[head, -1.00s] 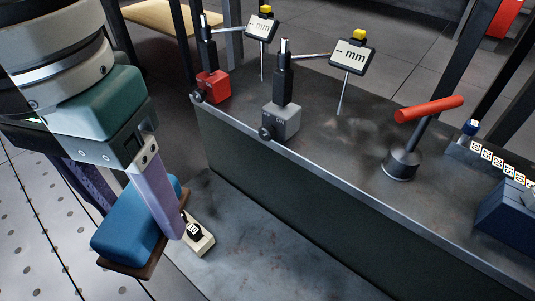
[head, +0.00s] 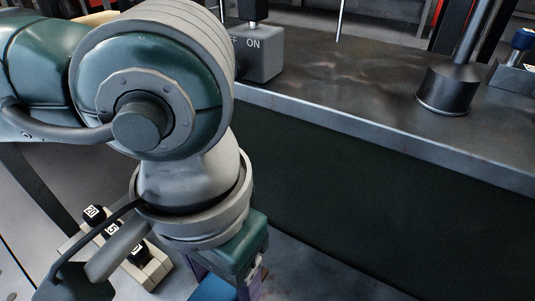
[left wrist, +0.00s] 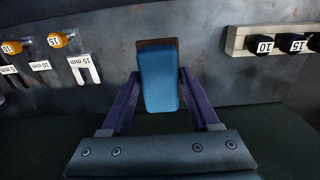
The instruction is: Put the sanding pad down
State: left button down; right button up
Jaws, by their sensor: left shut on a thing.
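The sanding pad (left wrist: 158,80) is a blue block with a thin brown base. In the left wrist view it sits between the two purple fingers of my left gripper (left wrist: 159,75), which is shut on it. In the head view only a blue corner of the pad (head: 212,289) shows at the bottom edge, beside a purple finger. My left arm hides much of that area. I cannot tell whether the pad touches the surface below. My right gripper is not in view.
A pale rack (head: 152,270) with black numbered knobs stands at lower left; it also shows in the left wrist view (left wrist: 238,40). Orange-topped pieces and slotted 15 mm shims (left wrist: 84,68) lie left of the pad. A raised bench (head: 370,95) carries a grey ON-marked base (head: 262,58) and a dark cylinder (head: 446,90).

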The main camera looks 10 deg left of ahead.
pick_arm(q)
notch_tip(320, 180, down, 6)
jog(key=b, duration=0.2)
jog(key=shift+f+b, duration=0.1)
jog(key=shift+b, duration=0.25)
jog(key=shift+f+b, duration=1.35)
jog(key=shift+f, duration=0.7)
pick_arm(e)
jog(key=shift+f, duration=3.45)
pick_arm(q)
jog(key=shift+f, duration=0.15)
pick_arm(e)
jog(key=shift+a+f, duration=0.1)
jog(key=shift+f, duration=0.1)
pick_arm(q)
jog(key=shift+c, duration=0.6)
grip_release()
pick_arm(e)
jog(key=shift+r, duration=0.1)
